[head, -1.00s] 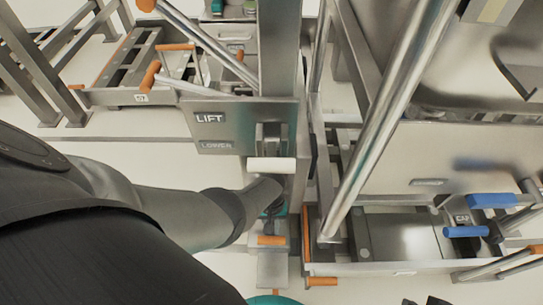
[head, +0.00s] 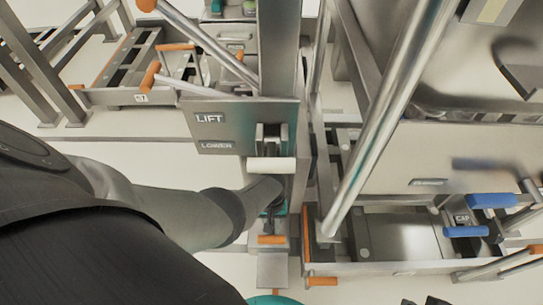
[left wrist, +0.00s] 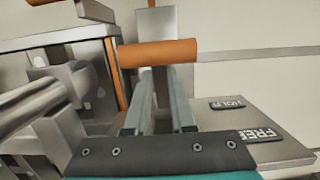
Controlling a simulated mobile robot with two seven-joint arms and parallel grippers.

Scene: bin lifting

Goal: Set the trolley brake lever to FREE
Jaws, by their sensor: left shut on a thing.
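The brake lever's orange handle (left wrist: 158,52) lies crosswise at the fingertips of my left gripper (left wrist: 156,80) in the left wrist view. The fingers are shut on it. A plate to the right of the lever bears a HOLD label (left wrist: 228,102) and, nearer the camera, a FREE label (left wrist: 262,134). In the head view my left gripper (head: 271,228) reaches down to the orange handle (head: 271,239), below the LIFT/LOWER panel. The lever's base is partly hidden by the fingers. Dark tips at the bottom edge of the head view may be my right gripper (head: 425,301); its jaws are unclear.
The LIFT/LOWER panel (head: 225,130) and its white-handled lever (head: 271,164) stand just above my left wrist. A slanted metal tube (head: 385,120) and a large metal bin (head: 410,155) are to the right. Blue handles (head: 466,231) stick out at the far right.

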